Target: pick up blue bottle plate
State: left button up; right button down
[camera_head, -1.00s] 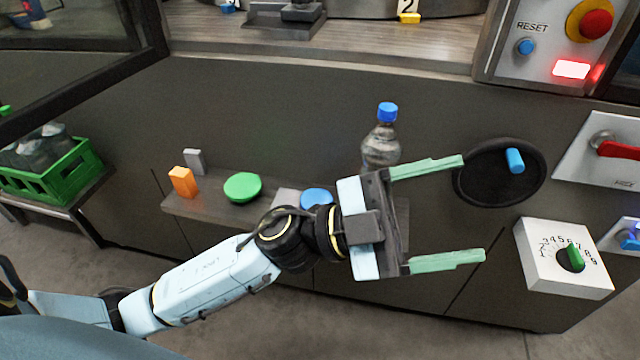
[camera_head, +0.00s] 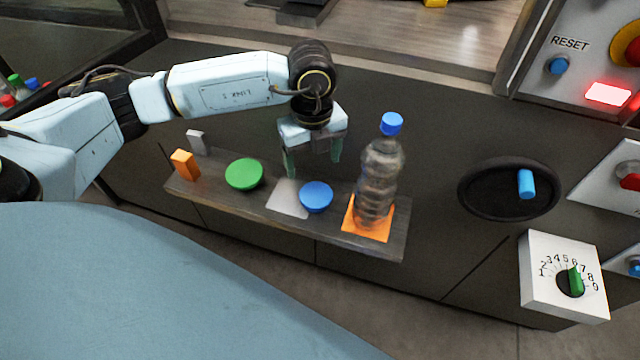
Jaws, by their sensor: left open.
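A blue round plate (camera_head: 316,197) lies on the narrow shelf, between a grey square plate (camera_head: 288,199) and the bottle. A clear bottle with a blue cap (camera_head: 379,178) stands upright on an orange square plate (camera_head: 367,232) near the shelf's right end. My left gripper (camera_head: 313,158) points down with its green fingers apart, just behind and above the blue plate. It is empty. I cannot tell its exact height over the shelf. My right gripper is not in view.
The shelf (camera_head: 331,232) also holds a green round plate (camera_head: 244,174), an orange block (camera_head: 185,164) and a grey block (camera_head: 198,142) to the left. A black round dial with a blue handle (camera_head: 526,184) is on the panel to the right. A white numbered dial box (camera_head: 562,278) sits below it.

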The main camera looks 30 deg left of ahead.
pick_arm(q)
jog(key=b, duration=0.1)
send_over(316, 194)
jog(key=f, duration=0.5)
jog(key=shift+a, duration=0.2)
jog(key=shift+f, duration=0.3)
jog(key=f+b, duration=0.1)
jog(key=f, duration=0.3)
jog(key=shift+d+b, duration=0.2)
jog(key=shift+b, duration=0.15)
jog(key=shift+f, duration=0.6)
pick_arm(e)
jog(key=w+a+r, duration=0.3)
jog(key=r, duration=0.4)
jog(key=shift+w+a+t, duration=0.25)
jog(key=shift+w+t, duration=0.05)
pick_arm(q)
jog(key=c, duration=0.7)
jog(key=shift+r, duration=0.1)
jog(key=shift+c, duration=0.2)
